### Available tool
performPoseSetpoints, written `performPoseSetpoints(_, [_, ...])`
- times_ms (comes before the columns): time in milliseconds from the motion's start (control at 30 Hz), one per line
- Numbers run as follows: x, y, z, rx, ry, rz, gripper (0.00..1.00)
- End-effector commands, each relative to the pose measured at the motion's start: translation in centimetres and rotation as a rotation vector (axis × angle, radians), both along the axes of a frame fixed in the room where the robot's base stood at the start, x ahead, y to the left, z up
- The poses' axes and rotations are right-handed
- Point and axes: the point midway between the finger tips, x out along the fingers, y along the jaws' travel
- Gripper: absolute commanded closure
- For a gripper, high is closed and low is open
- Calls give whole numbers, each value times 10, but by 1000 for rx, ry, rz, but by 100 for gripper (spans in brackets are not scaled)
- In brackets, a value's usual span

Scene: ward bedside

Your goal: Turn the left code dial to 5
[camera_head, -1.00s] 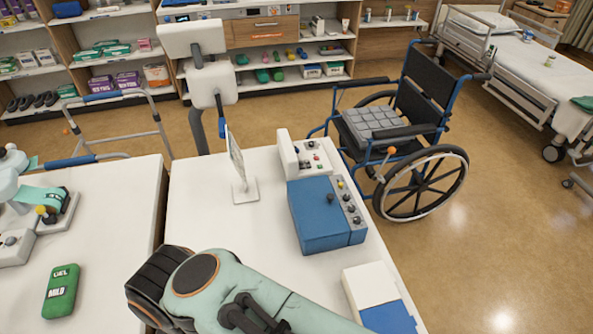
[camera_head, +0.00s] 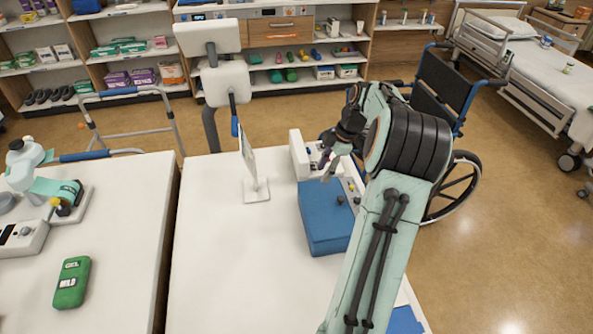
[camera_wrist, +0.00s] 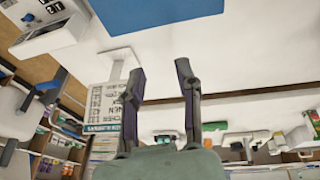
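I cannot tell which knob is the left code dial or read any setting. My gripper (camera_head: 326,172) hangs over the junction of the two boxes, and with my arm it hides part of both panels. In the wrist view my gripper (camera_wrist: 161,66) has its two fingers apart with nothing between them. The blue box (camera_wrist: 165,12) shows at that view's top edge.
A thin upright display (camera_head: 247,160) on a foot stands left of the boxes. The white table (camera_head: 225,270) is clear at front left. A wheelchair (camera_head: 452,175) stands beyond its right edge. A second table (camera_head: 120,230) at left carries a green case (camera_head: 72,283).

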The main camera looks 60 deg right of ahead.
Motion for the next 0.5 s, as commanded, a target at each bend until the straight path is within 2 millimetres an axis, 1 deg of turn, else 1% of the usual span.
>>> performPoseSetpoints(33, [-36,-20,-21,46,-7,-96,68])
performPoseSetpoints(67, [-54,-27,-31,69,-11,-145,68])
performPoseSetpoints(100, [-77,-33,-43,100,-15,-200,68])
performPoseSetpoints(200, [-120,-38,-63,151,-22,-304,68])
performPoseSetpoints(267, [-136,-40,-67,160,-25,-342,68])
performPoseSetpoints(333, [-145,-42,-69,159,-26,-364,68])
performPoseSetpoints(400, [-145,-41,-74,162,-26,-370,68])
performPoseSetpoints(500, [-139,-38,-88,162,-25,-369,68])
